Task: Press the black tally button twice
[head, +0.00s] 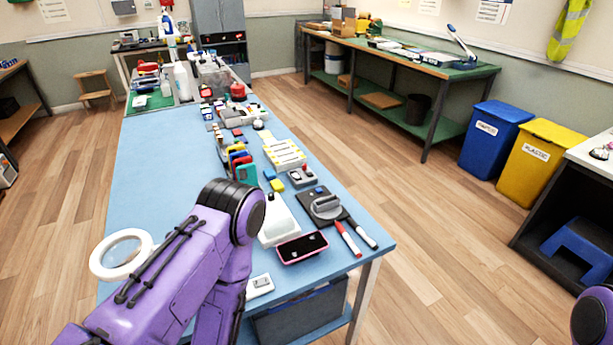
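I cannot single out the black tally button with certainty. A small grey box (302,177) with a red part on top stands near the right edge of the blue table; its finer details are too small to read. A black plate (322,206) with a grey rounded piece on it lies just in front of that box. A small white device (260,286) with dark marks lies at the near edge, beside my purple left arm. That arm bends over the table's near left part, and its gripper is out of view. Only a bit of my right arm shows at the bottom right corner.
A pink-rimmed phone (302,248), a white tray (278,222) and red and black markers (348,239) lie near the front. A white ring magnifier (122,255) is at the left.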

